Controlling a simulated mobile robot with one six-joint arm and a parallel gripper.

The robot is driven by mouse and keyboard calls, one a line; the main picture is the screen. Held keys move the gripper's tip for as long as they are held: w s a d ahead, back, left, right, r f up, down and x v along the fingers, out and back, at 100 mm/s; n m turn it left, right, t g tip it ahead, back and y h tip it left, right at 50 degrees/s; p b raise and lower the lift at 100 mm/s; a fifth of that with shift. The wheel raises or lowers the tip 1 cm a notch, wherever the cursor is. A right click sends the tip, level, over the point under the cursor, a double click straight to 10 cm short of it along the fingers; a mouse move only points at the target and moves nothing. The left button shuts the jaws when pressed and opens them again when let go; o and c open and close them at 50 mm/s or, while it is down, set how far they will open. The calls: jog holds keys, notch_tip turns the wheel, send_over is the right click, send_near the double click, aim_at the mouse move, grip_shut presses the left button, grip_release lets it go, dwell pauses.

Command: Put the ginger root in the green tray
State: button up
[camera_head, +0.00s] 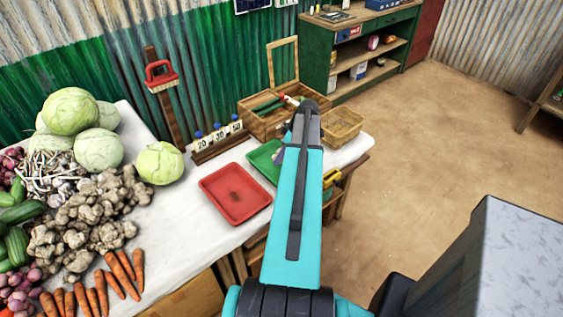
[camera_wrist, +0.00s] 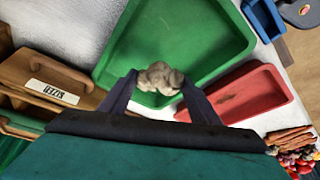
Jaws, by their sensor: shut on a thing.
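In the wrist view, my gripper (camera_wrist: 157,88) is shut on a knobbly beige ginger root (camera_wrist: 158,76). The root shows over the near part of the green tray (camera_wrist: 232,36); I cannot tell whether it touches the tray. In the head view, the green tray (camera_head: 262,158) is partly hidden behind my arm, and my gripper and the held root are hidden there too. A pile of ginger roots (camera_head: 95,215) lies on the left of the table.
A red tray (camera_head: 235,193) lies beside the green one. A wooden box (camera_head: 262,122) and a wicker basket (camera_head: 343,124) stand behind. Cabbages (camera_head: 98,148), carrots (camera_head: 97,290) and other vegetables fill the left of the white table (camera_head: 190,235). The floor at right is open.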

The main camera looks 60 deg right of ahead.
jog(key=shift+f, duration=0.9)
jog(key=shift+f, duration=0.15)
jog(key=shift+f+p, duration=0.8)
jog(key=shift+f, duration=0.95)
jog(key=shift+f, duration=0.15)
jog(key=o, duration=1)
jog(key=shift+o, duration=0.2)
jog(key=shift+r, duration=0.25)
jog(key=b+v, duration=0.4)
jog(key=v, duration=0.8)
